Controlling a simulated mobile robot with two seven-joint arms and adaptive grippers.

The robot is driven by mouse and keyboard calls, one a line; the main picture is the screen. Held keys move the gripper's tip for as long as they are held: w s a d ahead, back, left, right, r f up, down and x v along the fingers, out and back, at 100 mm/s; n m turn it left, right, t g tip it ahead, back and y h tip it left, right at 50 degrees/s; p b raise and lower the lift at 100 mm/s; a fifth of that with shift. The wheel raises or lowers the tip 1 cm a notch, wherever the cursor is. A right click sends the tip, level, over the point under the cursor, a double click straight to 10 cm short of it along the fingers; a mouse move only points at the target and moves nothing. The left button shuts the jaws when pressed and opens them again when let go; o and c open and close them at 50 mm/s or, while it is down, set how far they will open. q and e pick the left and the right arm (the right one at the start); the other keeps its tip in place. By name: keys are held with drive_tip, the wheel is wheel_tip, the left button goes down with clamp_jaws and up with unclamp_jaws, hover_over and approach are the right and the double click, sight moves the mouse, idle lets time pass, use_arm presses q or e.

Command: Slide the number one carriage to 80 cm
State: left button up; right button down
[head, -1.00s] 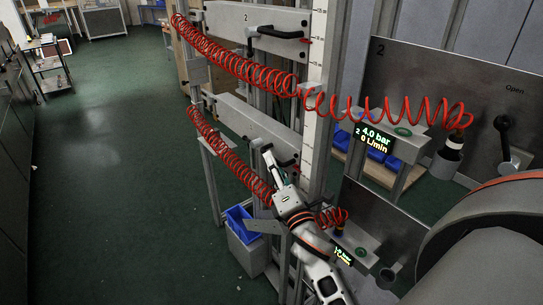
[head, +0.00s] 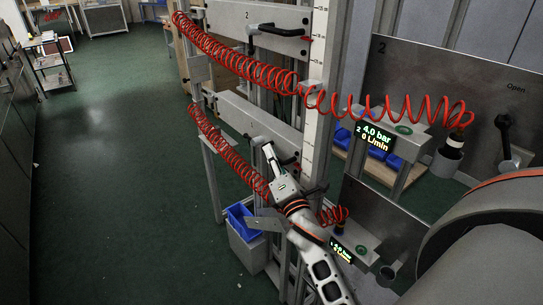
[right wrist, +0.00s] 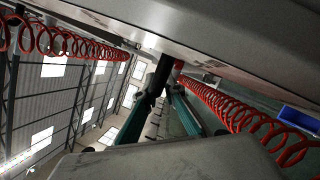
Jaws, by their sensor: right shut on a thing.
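The number one carriage (head: 232,112) is the lower grey plate on the upright frame, with a dark handle at its right end. My right gripper (head: 281,160) is at that handle. In the right wrist view, its teal fingers (right wrist: 158,112) are closed on the black handle (right wrist: 160,77), under the grey plate edge (right wrist: 215,35). A white scale strip (head: 318,55) runs down the post to the right of the carriage. Its numbers are too small to read. My left gripper is not in view.
The number two carriage (head: 228,18) sits above, with its own black handle (head: 281,30). Red coiled hoses (head: 240,65) hang across the frame. A display (head: 375,136) reads 4.0 bar. A grey bin with a blue liner (head: 244,245) stands below.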

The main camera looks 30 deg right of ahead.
wheel_tip(320, 180, down, 4)
drive_tip(key=b, duration=0.2)
drive_tip(key=shift+f+b, duration=0.2)
drive_tip(key=shift+b, duration=0.1)
drive_tip(key=c, duration=2.1)
unclamp_jaws()
drive_tip(key=shift+r, duration=0.15)
drive_tip(key=shift+c, duration=0.2)
drive_tip(key=shift+r, duration=0.1)
wheel_tip(320, 180, up, 10)
drive_tip(key=shift+a+r, duration=0.1)
